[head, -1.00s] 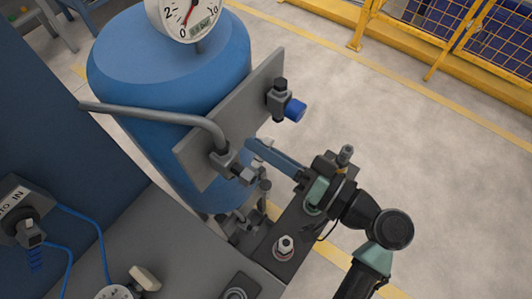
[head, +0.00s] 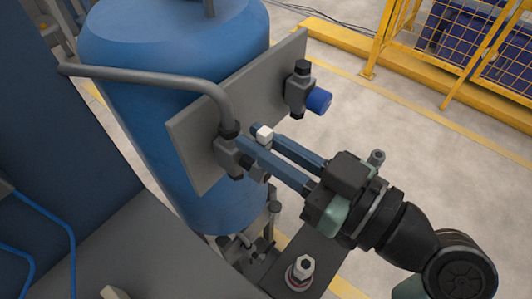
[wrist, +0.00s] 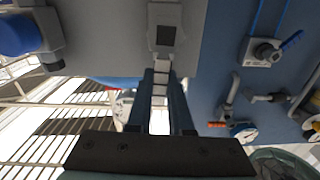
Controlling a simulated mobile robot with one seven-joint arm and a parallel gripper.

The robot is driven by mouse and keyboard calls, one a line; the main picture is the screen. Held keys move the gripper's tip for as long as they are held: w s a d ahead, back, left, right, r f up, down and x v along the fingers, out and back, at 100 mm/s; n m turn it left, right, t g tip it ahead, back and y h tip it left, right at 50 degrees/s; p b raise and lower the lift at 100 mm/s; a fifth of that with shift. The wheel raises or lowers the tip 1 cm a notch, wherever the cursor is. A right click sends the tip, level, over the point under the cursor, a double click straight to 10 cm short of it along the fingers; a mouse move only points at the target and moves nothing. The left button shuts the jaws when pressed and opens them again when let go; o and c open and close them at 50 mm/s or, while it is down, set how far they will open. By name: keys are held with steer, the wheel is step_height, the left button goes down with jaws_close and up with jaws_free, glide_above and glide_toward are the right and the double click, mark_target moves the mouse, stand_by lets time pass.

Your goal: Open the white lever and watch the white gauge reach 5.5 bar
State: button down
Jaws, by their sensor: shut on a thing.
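My gripper (head: 260,142) reaches up and left to the valve block (head: 232,152) on the grey plate of the blue tank. Its two long blue fingers are closed around a small white piece (head: 264,132), which looks like the white lever. In the wrist view, my gripper (wrist: 160,78) has a narrow pale strip between its fingers, just below the grey block (wrist: 165,30). Most of the lever is hidden by the fingers, so I cannot tell its angle. The big gauge above the tank is out of the head view. A white dial (wrist: 123,106) shows partly behind the fingers, its reading not legible.
A second valve with a blue knob (head: 318,100) sits right of the gripper on the same plate (head: 195,150). A grey pipe (head: 150,78) bends into the valve block.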

steer(key=shift+s+a+n+b, duration=0.1)
steer(key=shift+s+n+b, duration=0.05)
steer(key=shift+n+b, duration=0.35)
steer(key=shift+r, duration=0.1)
steer(key=c, duration=0.8)
jaws_free()
steer(key=shift+s, duration=0.1)
steer(key=v, duration=1.2)
steer(key=shift+s+d, duration=0.2)
steer(key=shift+d, duration=0.15)
